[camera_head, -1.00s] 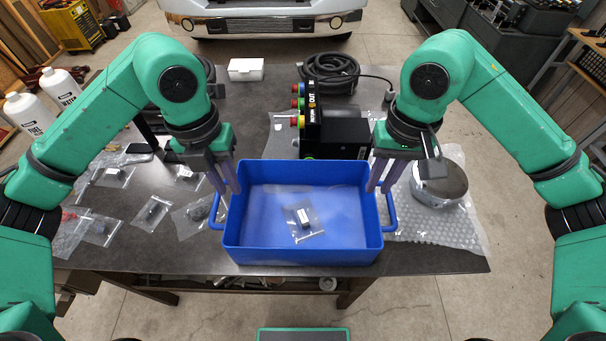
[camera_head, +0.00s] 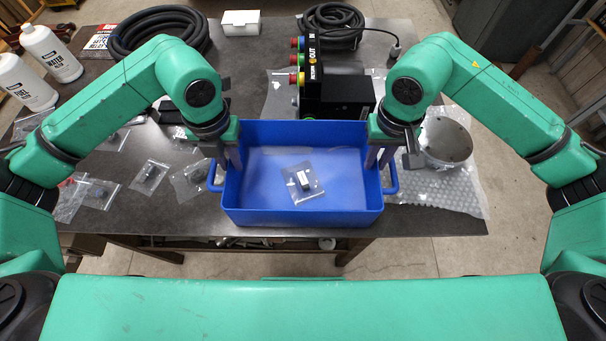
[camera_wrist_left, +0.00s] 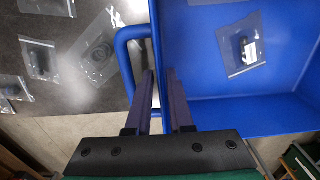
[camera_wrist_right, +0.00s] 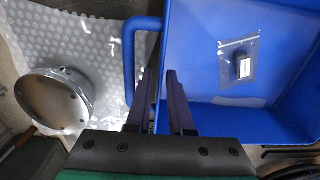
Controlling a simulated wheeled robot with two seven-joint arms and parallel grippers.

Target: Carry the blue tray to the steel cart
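The blue tray (camera_head: 303,217) rests on the dark workbench near its front edge. Inside it lies a clear bag with a small dark part and white label (camera_head: 303,180). My left gripper (camera_head: 228,165) is at the tray's left side, its fingers on either side of the wall; the left wrist view shows the fingers (camera_wrist_left: 161,75) close together on the wall by the handle. My right gripper (camera_head: 380,165) is placed likewise on the right wall, and its fingers (camera_wrist_right: 161,75) look closed on it. The fingertips' contact is partly hidden. I see no cart I can identify as the steel cart.
Behind the tray stands a black box with coloured connectors (camera_head: 338,95). A round metal part (camera_head: 445,142) on bubble wrap lies to the right. Small bagged parts (camera_head: 150,175) lie to the left. White bottles (camera_head: 50,52) and coiled hoses (camera_head: 158,32) are further back.

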